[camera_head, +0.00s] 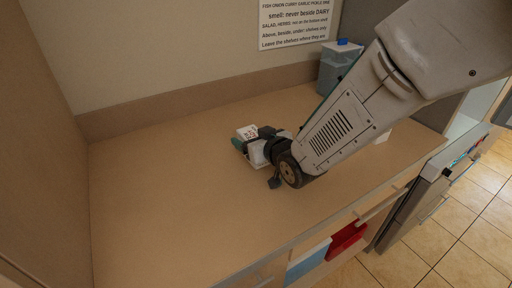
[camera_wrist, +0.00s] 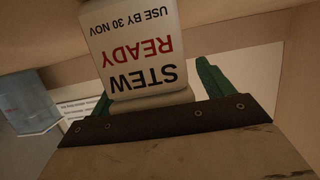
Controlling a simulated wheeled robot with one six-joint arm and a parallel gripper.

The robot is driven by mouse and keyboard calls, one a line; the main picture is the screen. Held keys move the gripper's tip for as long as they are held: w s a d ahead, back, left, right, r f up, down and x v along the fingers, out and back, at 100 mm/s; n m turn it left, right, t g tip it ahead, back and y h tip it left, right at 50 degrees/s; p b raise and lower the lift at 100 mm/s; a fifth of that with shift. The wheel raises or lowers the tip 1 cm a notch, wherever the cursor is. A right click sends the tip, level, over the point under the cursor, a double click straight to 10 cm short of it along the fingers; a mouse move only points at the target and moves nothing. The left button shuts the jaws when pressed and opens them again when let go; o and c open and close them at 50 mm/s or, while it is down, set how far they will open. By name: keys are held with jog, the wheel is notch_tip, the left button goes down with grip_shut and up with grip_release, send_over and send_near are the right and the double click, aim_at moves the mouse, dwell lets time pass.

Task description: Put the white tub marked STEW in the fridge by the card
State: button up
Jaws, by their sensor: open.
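The white tub (camera_wrist: 128,45) shows in the wrist view with STEW, READY and USE BY 30 NOV on its label, upside down in the picture. It stands on the counter in the head view, where its label (camera_head: 247,131) shows past my gripper (camera_head: 253,147). In the wrist view my gripper (camera_wrist: 157,88) is open, with a green finger on each side of the tub. I cannot tell whether either finger touches it. The card (camera_head: 293,22) is on the wall at the back and speaks of fish, onion, dairy and shelves.
A blue-grey clear container (camera_head: 338,66) with a blue top stands at the back right of the counter (camera_head: 170,200). The counter's left part is clear. A red thing (camera_head: 347,241) and a blue-white thing (camera_head: 307,262) show below the front edge. An open door (camera_head: 425,190) stands at right.

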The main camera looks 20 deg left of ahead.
jog(key=shift+r, duration=0.1)
jog(key=c, duration=1.4)
